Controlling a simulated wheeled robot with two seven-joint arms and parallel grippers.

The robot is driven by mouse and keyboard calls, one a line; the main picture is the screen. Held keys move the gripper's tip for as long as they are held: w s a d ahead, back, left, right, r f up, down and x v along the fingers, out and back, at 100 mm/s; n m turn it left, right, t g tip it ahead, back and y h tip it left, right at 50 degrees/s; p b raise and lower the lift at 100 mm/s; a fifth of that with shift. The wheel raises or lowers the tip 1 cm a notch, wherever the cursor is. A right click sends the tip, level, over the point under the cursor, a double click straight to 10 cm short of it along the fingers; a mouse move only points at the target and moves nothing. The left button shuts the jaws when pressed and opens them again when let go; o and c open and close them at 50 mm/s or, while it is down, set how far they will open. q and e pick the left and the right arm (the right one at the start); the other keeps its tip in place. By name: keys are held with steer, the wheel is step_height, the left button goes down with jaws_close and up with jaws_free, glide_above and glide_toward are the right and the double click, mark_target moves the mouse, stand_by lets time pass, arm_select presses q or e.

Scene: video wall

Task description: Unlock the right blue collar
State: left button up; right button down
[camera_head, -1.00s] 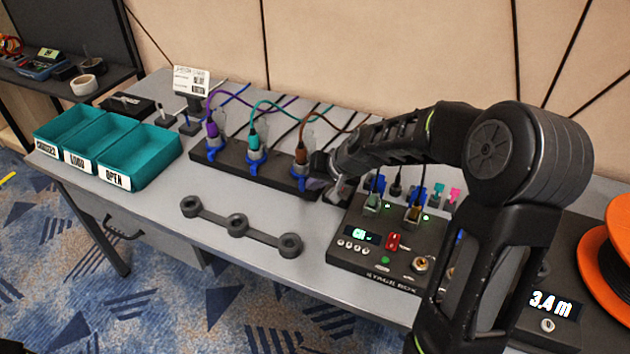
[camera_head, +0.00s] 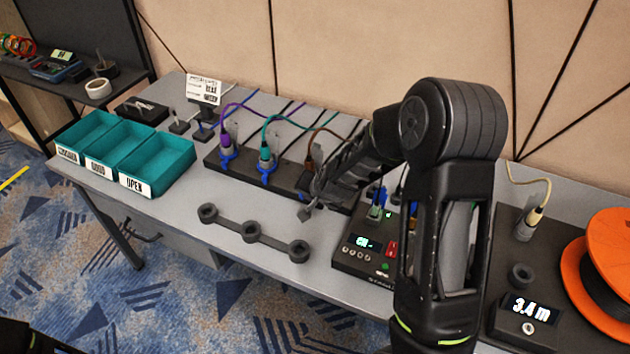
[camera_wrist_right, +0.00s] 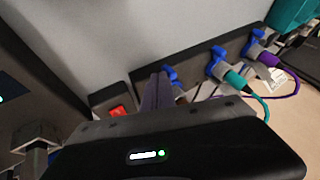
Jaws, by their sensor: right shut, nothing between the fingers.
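Three plugs stand in a dark connector strip (camera_head: 246,174), each with a blue collar. The right blue collar, below the brown-cabled plug (camera_head: 310,166), is largely hidden behind my right gripper (camera_head: 308,212) in the head view. In the right wrist view the right collar (camera_wrist_right: 171,74) shows just beyond the fingers (camera_wrist_right: 157,95); I cannot tell whether they touch it. My right gripper is shut and empty. The middle collar (camera_head: 265,173) sits under the teal plug and the left collar (camera_head: 228,158) under the purple plug.
Teal bins (camera_head: 155,165) stand at the left. A dark three-ring holder (camera_head: 254,230) lies on the table in front of the strip. The stage box (camera_head: 362,258) is right of the strip, partly behind my arm. An orange spool (camera_head: 578,275) stands far right.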

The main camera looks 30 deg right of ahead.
steer(key=shift+w+a+r+m+p, duration=0.15)
steer(key=shift+a+r+m+p, duration=0.15)
steer(key=shift+a+p, duration=0.15)
steer(key=shift+w+f+p, duration=0.15)
steer(key=shift+p, duration=0.15)
steer(key=shift+w+a+f+p, duration=0.15)
steer(key=shift+w+a+p, duration=0.15)
steer(key=shift+w+a, duration=0.2)
steer(key=shift+w+a+f, duration=0.1)
steer(key=shift+w+a, duration=0.1)
steer(key=shift+a, duration=0.05)
arm_select(q)
steer(key=r, duration=0.3)
steer(key=shift+s+a, duration=0.15)
steer(key=shift+s, duration=0.05)
steer(key=shift+f, duration=0.15)
arm_select(e)
steer(key=shift+d, duration=0.2)
arm_select(q)
steer(key=shift+f+b, duration=0.3)
steer(key=shift+b, duration=0.15)
arm_select(e)
steer(key=shift+s+d, duration=0.1)
steer(key=shift+d, duration=0.5)
